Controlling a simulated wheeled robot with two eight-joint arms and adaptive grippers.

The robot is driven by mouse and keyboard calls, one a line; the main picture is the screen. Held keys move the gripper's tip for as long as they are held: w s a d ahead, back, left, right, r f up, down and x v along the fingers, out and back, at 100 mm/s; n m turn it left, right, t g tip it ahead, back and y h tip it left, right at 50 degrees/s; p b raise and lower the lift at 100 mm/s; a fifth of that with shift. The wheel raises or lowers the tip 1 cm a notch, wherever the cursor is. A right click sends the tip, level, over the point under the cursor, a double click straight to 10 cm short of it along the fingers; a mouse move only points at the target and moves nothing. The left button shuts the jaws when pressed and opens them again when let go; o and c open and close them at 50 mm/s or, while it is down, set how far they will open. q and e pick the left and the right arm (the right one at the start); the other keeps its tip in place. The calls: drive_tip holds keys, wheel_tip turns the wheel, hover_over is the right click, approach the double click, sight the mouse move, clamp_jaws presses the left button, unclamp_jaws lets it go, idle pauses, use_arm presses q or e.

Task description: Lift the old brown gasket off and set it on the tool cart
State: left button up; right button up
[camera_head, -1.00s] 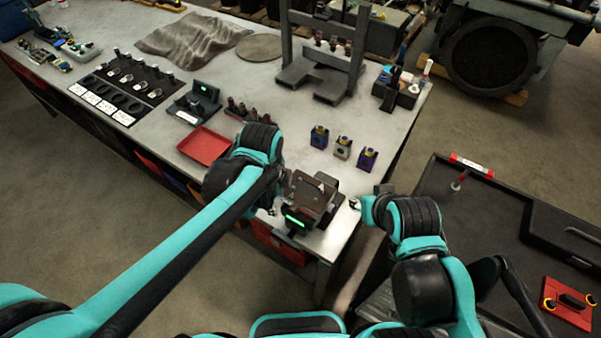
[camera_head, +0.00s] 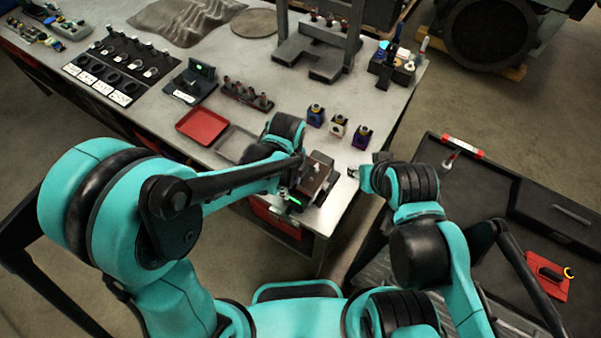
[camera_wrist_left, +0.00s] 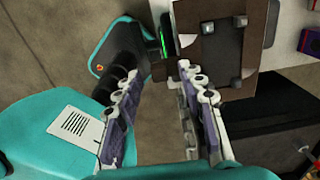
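The old brown gasket (camera_head: 322,170) sits on a dark block with a green-lit display at the near corner of the workbench. In the left wrist view the brown gasket (camera_wrist_left: 228,87) shows at the upper right, with a grey square part over its middle. My left gripper (camera_wrist_left: 158,68) is open and empty. Its right-hand finger is close to the gasket's edge; whether they touch I cannot tell. My right gripper (camera_head: 353,173) is just right of the block, too small to read. The dark tool cart (camera_head: 480,205) stands at the right.
The workbench (camera_head: 270,75) holds a red tray (camera_head: 202,126), a grey tray (camera_head: 235,143), several small coloured blocks (camera_head: 338,125) and a press frame (camera_head: 318,55). A red plate (camera_head: 546,275) lies on the cart, beside a recessed black case. Much of the cart's near-left top is clear.

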use_arm(q)
drive_tip(key=shift+c, duration=0.3)
clamp_jaws()
drive_tip(key=shift+r, duration=0.55)
drive_tip(key=s+d+r+p, duration=0.1)
drive_tip(key=s+d+r, duration=0.2)
drive_tip(key=r, duration=0.3)
drive_tip(key=s+d+r+p, duration=0.1)
drive_tip(key=s+d+r, duration=0.2)
drive_tip(key=s+r, duration=0.3)
drive_tip(key=shift+s+d+p, duration=0.2)
drive_tip(key=shift+d+p, duration=0.2)
